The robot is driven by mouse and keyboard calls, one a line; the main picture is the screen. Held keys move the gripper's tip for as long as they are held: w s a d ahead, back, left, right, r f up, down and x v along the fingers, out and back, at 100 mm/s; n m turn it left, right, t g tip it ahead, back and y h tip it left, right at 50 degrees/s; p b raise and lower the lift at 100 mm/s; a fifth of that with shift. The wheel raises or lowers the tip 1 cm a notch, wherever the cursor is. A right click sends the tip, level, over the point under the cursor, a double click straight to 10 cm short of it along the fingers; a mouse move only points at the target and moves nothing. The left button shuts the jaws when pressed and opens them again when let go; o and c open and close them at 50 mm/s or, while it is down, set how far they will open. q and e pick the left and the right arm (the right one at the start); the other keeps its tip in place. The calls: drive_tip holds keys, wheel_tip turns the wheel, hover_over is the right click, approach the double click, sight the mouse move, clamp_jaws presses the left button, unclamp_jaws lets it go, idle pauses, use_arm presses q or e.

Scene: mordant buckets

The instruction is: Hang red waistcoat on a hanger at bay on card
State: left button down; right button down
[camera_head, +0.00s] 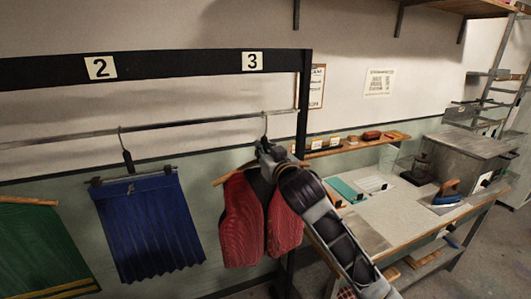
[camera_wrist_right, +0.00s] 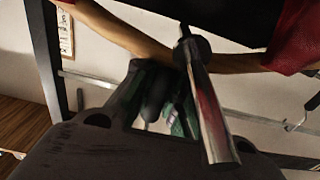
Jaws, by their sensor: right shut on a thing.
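The red waistcoat (camera_head: 238,222) hangs on a wooden hanger (camera_head: 233,172) below the number 3 plate (camera_head: 252,61). The hanger's hook (camera_head: 264,123) is at the rail (camera_head: 200,122); I cannot tell if it bears on it. My right gripper (camera_head: 268,152) is shut on the hanger at its neck and covers part of the waistcoat's top. In the right wrist view, the wooden hanger (camera_wrist_right: 120,30) runs past the gripper (camera_wrist_right: 185,48), with red cloth (camera_wrist_right: 297,38) at the right. A printed card (camera_head: 380,82) is on the wall, too small to read. My left gripper is out of view.
A blue pleated skirt (camera_head: 148,226) hangs under the number 2 plate (camera_head: 100,67). A green garment (camera_head: 40,250) hangs at far left. The black end post (camera_head: 304,95) stands right of the waistcoat. A workbench (camera_head: 415,205) with an iron (camera_head: 446,192) is at right.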

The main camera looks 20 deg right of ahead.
drive_tip(key=w+f+b, duration=0.1)
drive_tip(key=w+f, duration=0.1)
drive_tip(key=w, duration=0.8)
drive_tip(key=shift+w+a+b, duration=0.15)
drive_tip(key=shift+b, duration=0.15)
idle(1.4)
idle(0.3)
drive_tip(key=c, duration=1.4)
unclamp_jaws()
drive_tip(key=shift+o, duration=0.3)
drive_tip(key=shift+f, duration=0.1)
